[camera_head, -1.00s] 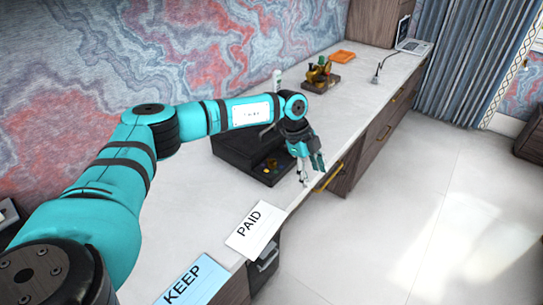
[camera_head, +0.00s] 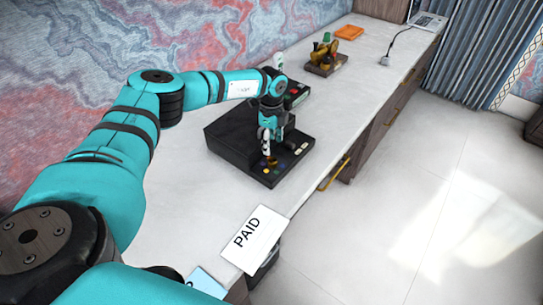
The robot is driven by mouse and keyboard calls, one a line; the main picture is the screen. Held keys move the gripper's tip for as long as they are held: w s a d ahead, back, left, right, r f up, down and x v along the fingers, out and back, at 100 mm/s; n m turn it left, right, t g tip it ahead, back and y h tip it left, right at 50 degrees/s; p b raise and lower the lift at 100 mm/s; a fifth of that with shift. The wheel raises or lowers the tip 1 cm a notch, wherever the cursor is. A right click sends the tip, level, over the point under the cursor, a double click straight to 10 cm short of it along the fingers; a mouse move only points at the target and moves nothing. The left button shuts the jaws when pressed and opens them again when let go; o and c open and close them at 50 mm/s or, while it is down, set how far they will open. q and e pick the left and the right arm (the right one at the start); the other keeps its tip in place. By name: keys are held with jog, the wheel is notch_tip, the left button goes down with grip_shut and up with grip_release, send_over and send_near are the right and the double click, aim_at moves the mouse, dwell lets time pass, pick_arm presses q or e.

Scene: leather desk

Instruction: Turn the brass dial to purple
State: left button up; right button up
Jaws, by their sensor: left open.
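The brass dial (camera_head: 271,163) sits on the low front part of a black box (camera_head: 228,138) on the desk. Small coloured spots, yellow and blue among them, lie around the dial; they are too small to tell all the colours or where the dial points. My left gripper (camera_head: 268,149) is open and points down right over the dial, with its fingers at or just above it. The fingers partly hide the dial, and I cannot tell whether they touch it. My right gripper is out of view.
A white PAID card (camera_head: 262,240) lies at the desk's front edge, with a blue card (camera_head: 207,284) nearer. A dark device with a red spot (camera_head: 294,91) stands behind the box. A brass object on a wooden base (camera_head: 325,68) and an orange tray (camera_head: 349,32) are farther back.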

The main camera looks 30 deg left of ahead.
aim_at(272, 160)
pick_arm(q)
notch_tip(272, 160, down, 6)
jog(key=shift+d+f, duration=0.15)
jog(key=shift+f, duration=0.75)
jog(key=shift+c, duration=1.3)
grip_shut()
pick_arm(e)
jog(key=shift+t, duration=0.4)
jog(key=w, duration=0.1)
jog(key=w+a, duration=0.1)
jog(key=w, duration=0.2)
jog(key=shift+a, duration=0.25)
